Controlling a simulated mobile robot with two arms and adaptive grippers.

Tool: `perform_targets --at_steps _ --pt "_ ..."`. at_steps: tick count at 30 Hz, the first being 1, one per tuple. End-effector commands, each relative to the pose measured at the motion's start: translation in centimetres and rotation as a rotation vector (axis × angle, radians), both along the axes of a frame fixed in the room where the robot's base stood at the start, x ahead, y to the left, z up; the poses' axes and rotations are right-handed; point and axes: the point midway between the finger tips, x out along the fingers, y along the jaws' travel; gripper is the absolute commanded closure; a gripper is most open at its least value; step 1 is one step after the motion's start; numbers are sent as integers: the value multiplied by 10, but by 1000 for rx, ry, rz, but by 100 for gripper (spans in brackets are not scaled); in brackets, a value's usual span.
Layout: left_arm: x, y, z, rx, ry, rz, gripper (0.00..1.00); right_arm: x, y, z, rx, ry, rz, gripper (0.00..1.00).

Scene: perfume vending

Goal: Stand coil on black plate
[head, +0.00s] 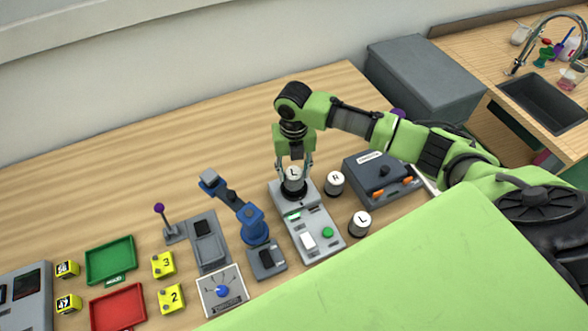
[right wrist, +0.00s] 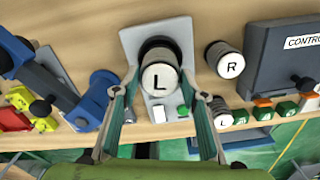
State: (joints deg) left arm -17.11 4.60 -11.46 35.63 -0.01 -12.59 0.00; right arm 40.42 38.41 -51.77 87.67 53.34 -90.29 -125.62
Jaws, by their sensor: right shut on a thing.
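A white, dark-based coil marked L (head: 292,175) is between the fingers of my right gripper (head: 294,168), which is shut on it. It sits at the top end of a grey panel device (head: 316,240), upright over the black plate (head: 296,195). The right wrist view shows its L face (right wrist: 160,79) between the fingertips (right wrist: 160,94); the black plate is mostly hidden under it. I cannot tell for sure whether the coil touches the plate. A coil marked R (head: 334,183) and another marked L (head: 359,223) stand to the right. My left gripper is out of view.
A dark control box (head: 378,180) stands right of the R coil. A blue arm-like device (head: 250,222), a green tray (head: 110,260), a red tray (head: 118,306) and yellow numbered blocks (head: 163,265) lie to the left.

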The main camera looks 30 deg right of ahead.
Motion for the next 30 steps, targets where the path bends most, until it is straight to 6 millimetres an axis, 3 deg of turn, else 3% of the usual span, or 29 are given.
perform_targets --at_steps 30 --pt "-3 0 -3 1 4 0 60 0 0 -9 0 -1 -1 76"
